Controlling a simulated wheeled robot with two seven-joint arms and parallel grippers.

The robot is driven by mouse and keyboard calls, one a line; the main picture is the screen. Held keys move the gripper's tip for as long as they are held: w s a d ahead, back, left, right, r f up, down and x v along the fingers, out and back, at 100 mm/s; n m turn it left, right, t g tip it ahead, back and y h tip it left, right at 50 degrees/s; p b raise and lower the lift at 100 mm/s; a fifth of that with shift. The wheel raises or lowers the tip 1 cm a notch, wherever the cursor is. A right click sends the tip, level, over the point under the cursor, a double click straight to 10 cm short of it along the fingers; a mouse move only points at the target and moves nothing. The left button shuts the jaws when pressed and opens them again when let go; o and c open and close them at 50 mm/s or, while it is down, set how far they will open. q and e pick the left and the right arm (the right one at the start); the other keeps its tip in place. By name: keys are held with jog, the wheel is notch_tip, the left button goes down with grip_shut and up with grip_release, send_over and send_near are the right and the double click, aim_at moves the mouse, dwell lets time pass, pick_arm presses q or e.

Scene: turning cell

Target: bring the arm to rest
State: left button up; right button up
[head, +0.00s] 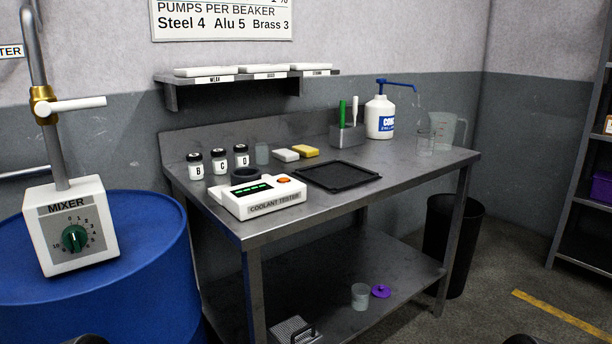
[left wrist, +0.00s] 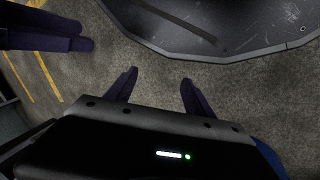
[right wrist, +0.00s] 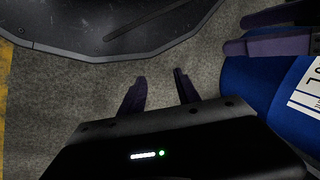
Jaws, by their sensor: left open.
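My left gripper (left wrist: 160,76) is open and empty above the bare floor in the left wrist view. My right gripper (right wrist: 161,76) has its fingers apart with only floor between them in the right wrist view. Each gripper also shows at the edge of the other wrist view, the right at upper left (left wrist: 48,38) and the left at upper right (right wrist: 275,32). In the head view only dark bits show at the bottom edge, and neither gripper can be made out there.
A steel bench (head: 405,168) holds a coolant tester (head: 262,198), black tray (head: 338,176), labelled jars and a pump bottle (head: 380,117). A blue drum (head: 150,260) with a mixer (head: 72,225) stands left. A black bin (head: 455,240) is right. Foreground floor is clear.

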notch_tip(320, 180, up, 21)
jog(key=s+a+p, duration=0.1)
jog(key=p, duration=1.7)
jog(key=shift+s+a, duration=0.15)
jog(key=shift+s, duration=0.15)
